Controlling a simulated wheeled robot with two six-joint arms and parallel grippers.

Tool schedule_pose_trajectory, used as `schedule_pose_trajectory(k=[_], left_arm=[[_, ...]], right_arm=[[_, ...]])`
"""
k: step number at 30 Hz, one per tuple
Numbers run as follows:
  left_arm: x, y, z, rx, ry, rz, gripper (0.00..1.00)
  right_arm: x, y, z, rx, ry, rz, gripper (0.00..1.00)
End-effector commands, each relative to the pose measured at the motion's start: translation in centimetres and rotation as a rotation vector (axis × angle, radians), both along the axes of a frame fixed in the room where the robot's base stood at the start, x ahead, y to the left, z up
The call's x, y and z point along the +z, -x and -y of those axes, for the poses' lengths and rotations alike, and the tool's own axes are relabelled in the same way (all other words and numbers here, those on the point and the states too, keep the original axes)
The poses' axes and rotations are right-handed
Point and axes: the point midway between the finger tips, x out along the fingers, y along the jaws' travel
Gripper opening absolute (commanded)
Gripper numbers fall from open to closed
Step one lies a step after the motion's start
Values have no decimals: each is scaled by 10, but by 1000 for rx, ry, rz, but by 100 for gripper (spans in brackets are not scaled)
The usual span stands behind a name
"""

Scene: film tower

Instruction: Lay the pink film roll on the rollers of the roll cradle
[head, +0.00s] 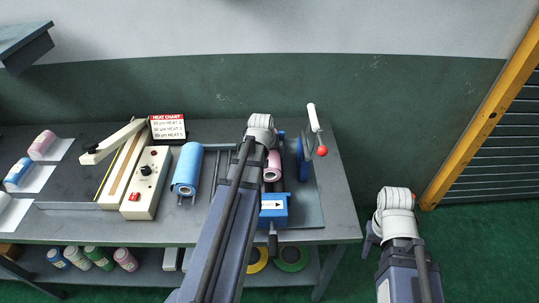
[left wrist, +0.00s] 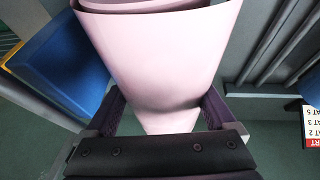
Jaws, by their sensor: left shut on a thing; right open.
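The pink film roll (head: 273,167) shows in the head view beside my left arm, at the blue winder (head: 273,212) with the crank. Much of it is hidden by the arm. In the left wrist view the pink roll (left wrist: 165,60) fills the middle, between the fingers of my left gripper (left wrist: 162,103), which is shut on it. I cannot tell whether the roll still touches the winder. The roll cradle's dark parallel rollers (head: 221,172) lie left of my left arm; grey rollers (left wrist: 282,45) also show in the left wrist view. My right gripper (head: 378,232) is open, right of the bench.
A blue film roll (head: 187,169) lies left of the bare rollers. Further left are a white control box (head: 147,182) and a heat chart (head: 167,127). A red-knobbed crank (head: 319,135) stands at the bench's right.

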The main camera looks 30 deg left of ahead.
Motion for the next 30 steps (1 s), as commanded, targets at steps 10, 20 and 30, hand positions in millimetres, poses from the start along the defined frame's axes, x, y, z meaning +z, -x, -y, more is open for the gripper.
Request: schedule_pose_trajectory(k=[10, 20, 30], left_arm=[[8, 0, 0, 0, 1, 1, 0], [13, 0, 0, 0, 1, 1, 0], [13, 0, 0, 0, 1, 1, 0]], right_arm=[[8, 0, 0, 0, 0, 0, 50], [13, 0, 0, 0, 0, 0, 50], [13, 0, 0, 0, 0, 0, 50]])
